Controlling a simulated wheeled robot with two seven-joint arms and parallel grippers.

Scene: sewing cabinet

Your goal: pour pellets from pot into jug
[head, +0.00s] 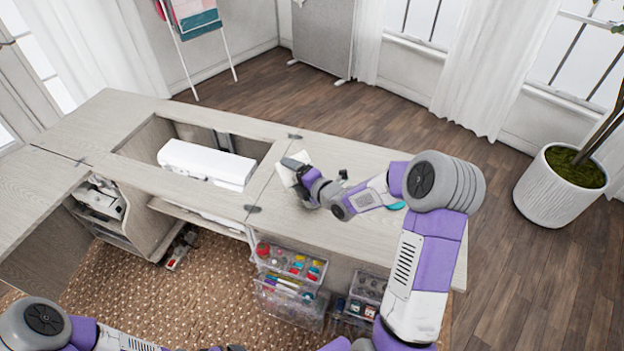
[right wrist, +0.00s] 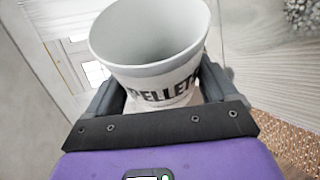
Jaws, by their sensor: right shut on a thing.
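The pot (right wrist: 150,70) is a white tapered cup with dark "PELLETS" lettering. In the right wrist view my right gripper (right wrist: 158,95) is shut around it, with one dark finger on each side. The visible inside of the pot is bare and pale; its bottom is hidden. In the head view my right gripper (head: 297,168) is over the cabinet top, beside a white shape that I cannot clearly identify. I cannot make out the jug. Dark parts at the bottom edge may be my left gripper (head: 226,348), mostly cut off.
A white sewing machine (head: 206,163) lies in the cabinet's opening, left of my right gripper. A small dark object (head: 343,174) and a turquoise item (head: 397,206) are near my right arm. Clear drawers (head: 290,265) hold coloured supplies below. A speckled grey heap (right wrist: 302,13) is cut off.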

